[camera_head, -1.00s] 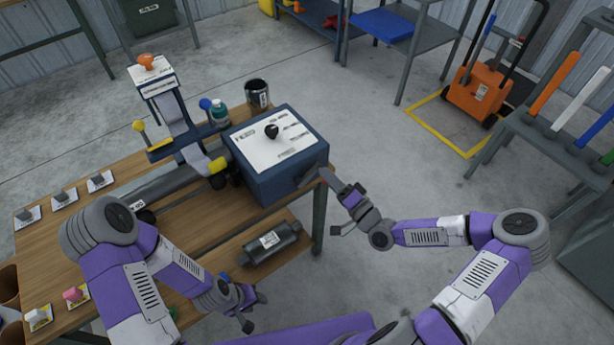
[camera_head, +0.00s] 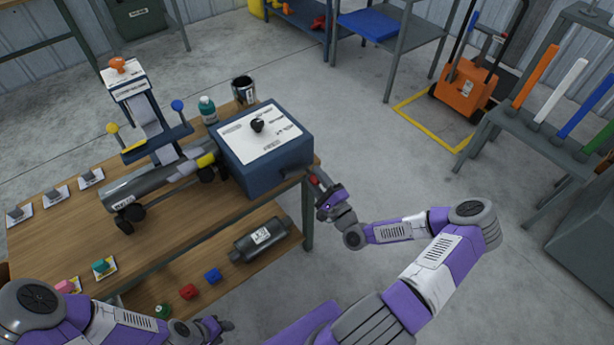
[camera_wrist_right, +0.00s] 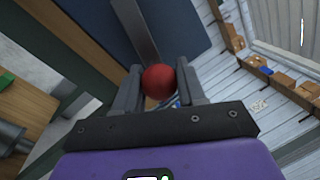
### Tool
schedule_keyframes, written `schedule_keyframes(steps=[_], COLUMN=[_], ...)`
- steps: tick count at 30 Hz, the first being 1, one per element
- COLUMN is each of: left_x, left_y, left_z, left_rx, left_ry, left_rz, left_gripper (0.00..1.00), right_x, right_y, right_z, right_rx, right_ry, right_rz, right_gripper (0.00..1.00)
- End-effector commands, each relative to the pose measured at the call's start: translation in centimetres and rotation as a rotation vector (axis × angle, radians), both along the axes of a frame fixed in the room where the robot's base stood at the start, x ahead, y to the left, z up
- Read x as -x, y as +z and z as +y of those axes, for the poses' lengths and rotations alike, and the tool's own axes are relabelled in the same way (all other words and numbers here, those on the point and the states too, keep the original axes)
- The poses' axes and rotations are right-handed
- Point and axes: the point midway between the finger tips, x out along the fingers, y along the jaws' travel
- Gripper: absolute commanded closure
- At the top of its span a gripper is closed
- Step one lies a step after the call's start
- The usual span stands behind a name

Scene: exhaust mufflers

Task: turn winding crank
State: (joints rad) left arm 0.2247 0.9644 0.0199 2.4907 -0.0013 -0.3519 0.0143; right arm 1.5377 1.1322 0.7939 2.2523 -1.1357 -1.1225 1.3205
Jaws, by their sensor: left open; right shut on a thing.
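The blue winding box (camera_head: 262,172) stands at the right end of the wooden bench, with a white label plate and a black knob (camera_head: 257,125) on top. In the right wrist view, the grey crank arm (camera_wrist_right: 138,32) runs along the box's blue side to a red ball knob (camera_wrist_right: 158,82). My right gripper (camera_wrist_right: 158,76) is shut on this red knob, with one finger on each side. In the head view the right gripper (camera_head: 317,186) is at the box's right side and mostly covers the crank. My left gripper (camera_head: 217,327) is open and empty, low beside the bench's front.
A muffler (camera_head: 150,183) lies on black rollers left of the box. Another muffler (camera_head: 260,241) and coloured blocks (camera_head: 188,291) are on the lower shelf. A teal bottle (camera_head: 207,110) and a dark can (camera_head: 243,90) stand behind.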

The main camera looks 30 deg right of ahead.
Motion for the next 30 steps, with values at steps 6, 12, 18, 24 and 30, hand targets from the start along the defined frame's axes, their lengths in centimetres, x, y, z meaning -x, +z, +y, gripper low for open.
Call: schedule_keyframes(steps=[6,12,18,24,30], left_x=[-0.01,0.0,0.0,0.0,0.0], left_y=[-0.12,-0.14,-0.14,-0.14,-0.13], left_z=[0.0,0.0,0.01,0.01,0.01], left_rx=[0.0,0.0,0.0,0.0,0.0], left_ry=[0.0,0.0,0.0,0.0,0.0], left_rz=[0.0,0.0,0.0,0.0,0.0], left_gripper=[0.57,0.57,0.57,0.57,0.57], right_x=[0.29,0.29,0.31,0.3,0.24], right_y=[-0.86,-1.05,-1.09,-1.11,-0.93], right_z=[-0.55,-0.5,-0.5,-0.49,-0.26], right_rx=[-0.07,-0.093,-0.095,-0.093,-0.094], right_ry=[-0.018,-0.019,-0.019,-0.019,-0.012], right_rz=[0.013,0.016,0.017,0.018,0.014], right_gripper=[1.0,1.0,1.0,0.54,0.37])
